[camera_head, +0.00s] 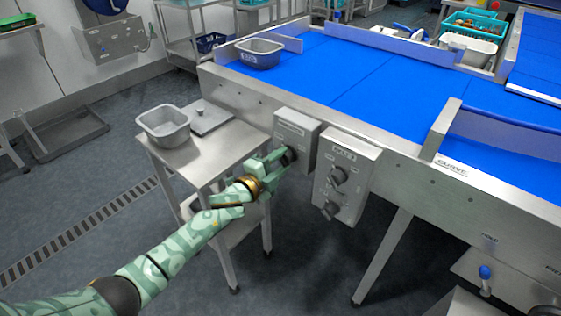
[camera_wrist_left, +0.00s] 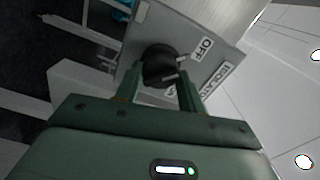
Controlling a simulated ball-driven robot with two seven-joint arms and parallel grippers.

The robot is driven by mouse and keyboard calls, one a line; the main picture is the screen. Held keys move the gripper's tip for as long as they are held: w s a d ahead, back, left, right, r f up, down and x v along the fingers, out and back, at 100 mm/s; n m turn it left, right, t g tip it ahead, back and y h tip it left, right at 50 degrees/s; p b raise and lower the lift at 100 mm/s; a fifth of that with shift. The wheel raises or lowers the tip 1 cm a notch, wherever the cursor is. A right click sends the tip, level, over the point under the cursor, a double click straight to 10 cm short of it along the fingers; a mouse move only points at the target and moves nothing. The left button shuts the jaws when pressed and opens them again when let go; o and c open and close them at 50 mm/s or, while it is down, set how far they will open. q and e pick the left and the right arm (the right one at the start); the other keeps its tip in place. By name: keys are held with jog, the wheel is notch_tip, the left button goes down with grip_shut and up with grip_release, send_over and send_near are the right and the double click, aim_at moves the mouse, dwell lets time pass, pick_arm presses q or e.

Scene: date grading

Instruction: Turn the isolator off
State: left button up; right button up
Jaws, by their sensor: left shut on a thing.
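The isolator is a grey box (camera_head: 297,128) on the side of the blue conveyor, left of a second control box. It also shows in the left wrist view (camera_wrist_left: 205,28), with labels reading OFF and ISOLATOR, partly cut off. Its black rotary knob (camera_wrist_left: 158,63) sits between the fingers of my left gripper (camera_wrist_left: 158,88). In the head view my left gripper (camera_head: 278,163) is at the front of the box, shut on the knob and hiding most of it. A pale pointer mark shows on the knob near the OFF label. My right gripper is not in view.
A control box (camera_head: 345,178) with two dark knobs hangs just right of the isolator. A steel table (camera_head: 215,150) with a metal tub (camera_head: 165,125) stands close to my left arm. A grey tub (camera_head: 259,55) rests on the blue belt (camera_head: 370,85).

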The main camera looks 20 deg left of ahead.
pick_arm(q)
jog(key=shift+f, duration=0.1)
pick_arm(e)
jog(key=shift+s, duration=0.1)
pick_arm(q)
jog(key=o, duration=1)
jog(key=shift+a, duration=0.1)
jog(key=shift+s, duration=0.15)
jog(key=p+v, duration=0.5)
jog(key=v, duration=1.1)
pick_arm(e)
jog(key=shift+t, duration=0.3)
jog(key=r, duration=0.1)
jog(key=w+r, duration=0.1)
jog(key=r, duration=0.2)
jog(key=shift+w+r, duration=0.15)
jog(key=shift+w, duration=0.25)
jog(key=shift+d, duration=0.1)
